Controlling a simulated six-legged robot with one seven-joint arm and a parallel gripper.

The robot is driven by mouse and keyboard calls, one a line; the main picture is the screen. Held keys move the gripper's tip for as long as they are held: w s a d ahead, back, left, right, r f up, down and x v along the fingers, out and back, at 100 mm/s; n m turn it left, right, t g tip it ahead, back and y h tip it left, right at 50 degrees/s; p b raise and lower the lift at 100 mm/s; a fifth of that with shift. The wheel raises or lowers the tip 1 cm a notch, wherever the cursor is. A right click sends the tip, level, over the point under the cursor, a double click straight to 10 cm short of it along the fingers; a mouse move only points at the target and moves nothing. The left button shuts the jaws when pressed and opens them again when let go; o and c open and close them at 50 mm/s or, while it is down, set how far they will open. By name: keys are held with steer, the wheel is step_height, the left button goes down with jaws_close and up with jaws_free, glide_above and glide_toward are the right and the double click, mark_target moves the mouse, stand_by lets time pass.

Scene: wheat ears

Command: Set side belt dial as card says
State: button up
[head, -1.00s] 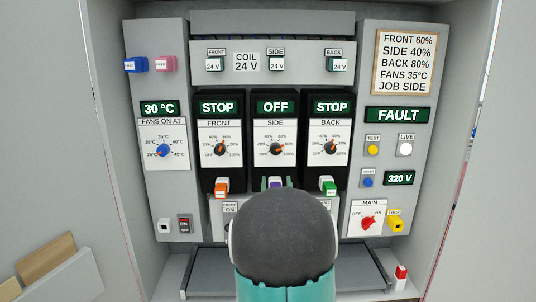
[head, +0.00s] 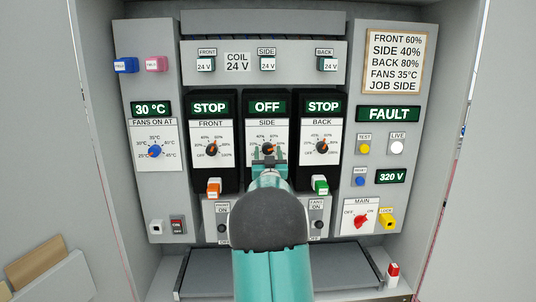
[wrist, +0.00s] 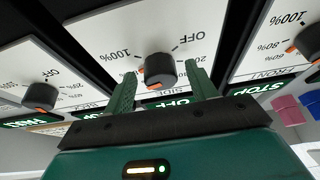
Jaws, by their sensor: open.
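The card (head: 397,62) at the upper right reads FRONT 60%, SIDE 40%, BACK 80%, FANS 35°C, JOB SIDE. The side dial (head: 268,149) is the middle black knob, below a display (head: 267,106) reading OFF. In the wrist view, which is upside down, the side knob (wrist: 160,70) has its orange mark at the lower left, on the high-percent side of the scale; the exact value is unclear. My gripper (head: 268,160) is open in front of the dial. In the wrist view, its green fingers (wrist: 162,88) are apart, one on each side of the knob, not closed on it.
The front dial (head: 212,148) and back dial (head: 321,147) flank the side dial closely, under STOP displays. A FAULT display (head: 388,114), red main switch (head: 360,221) and yellow lock (head: 387,219) are at right. A grey shelf (head: 210,272) lies below.

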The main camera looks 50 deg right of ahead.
steer(key=c, duration=1)
steer(key=shift+n+y, duration=0.3)
steer(key=shift+n, duration=0.3)
steer(key=n+t+y, duration=0.1)
steer(key=n, duration=0.1)
steer(key=n+t+y, duration=0.1)
steer(key=n, duration=0.2)
steer(key=shift+d, duration=0.15)
steer(key=n+y, duration=0.1)
steer(key=n, duration=0.2)
steer(key=n+t+y, duration=0.1)
steer(key=n+y, duration=0.1)
steer(key=n, duration=0.2)
steer(key=shift+s+d+r+n+y, duration=0.1)
steer(key=shift+s+r+n+y, duration=0.05)
steer(key=shift+n+y, duration=0.15)
steer(key=n+y, duration=0.1)
steer(key=n, duration=0.1)
steer(key=n+y, duration=0.1)
steer(key=n, duration=0.2)
steer(key=shift+r+g, duration=0.1)
steer(key=shift+g, duration=0.2)
steer(key=n+g, duration=0.1)
steer(key=n, duration=0.1)
steer(key=n+y, duration=0.1)
steer(key=n, duration=0.2)
steer(key=shift+s+r+g, duration=0.1)
steer(key=shift+r+g, duration=0.1)
steer(key=shift+g, duration=0.2)
steer(key=shift+n, duration=0.3)
